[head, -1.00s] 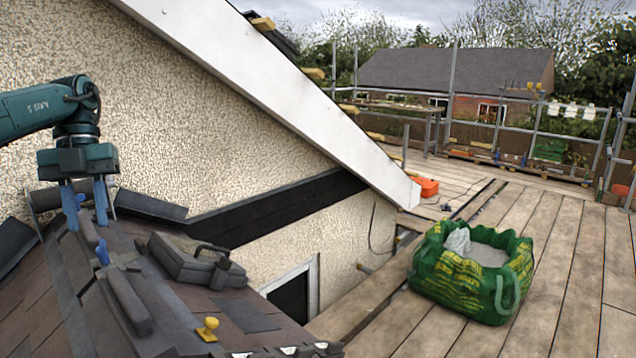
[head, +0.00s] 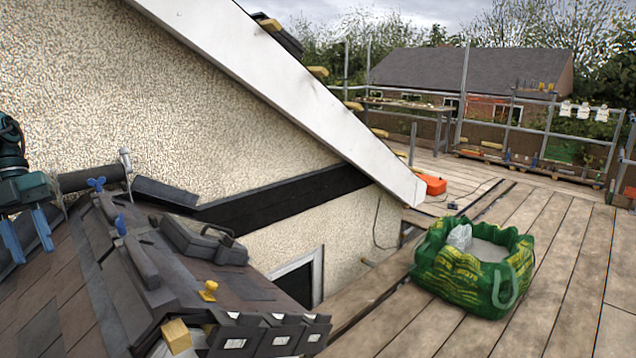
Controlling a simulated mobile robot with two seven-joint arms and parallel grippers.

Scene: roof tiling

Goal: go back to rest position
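My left gripper (head: 30,232) is at the left edge of the head view, above the left slope of the tiled roof (head: 60,285). Its two blue fingers point down and stand apart, with nothing seen between them. Dark ridge tiles (head: 140,260) lie along the ridge to its right. A blue wing-shaped piece (head: 96,183) and a small blue piece (head: 120,225) sit along the ridge. My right gripper does not show.
A green bag (head: 462,283) of pale material stands on the plank deck (head: 560,260). A white sloping board (head: 300,100) borders the wall.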

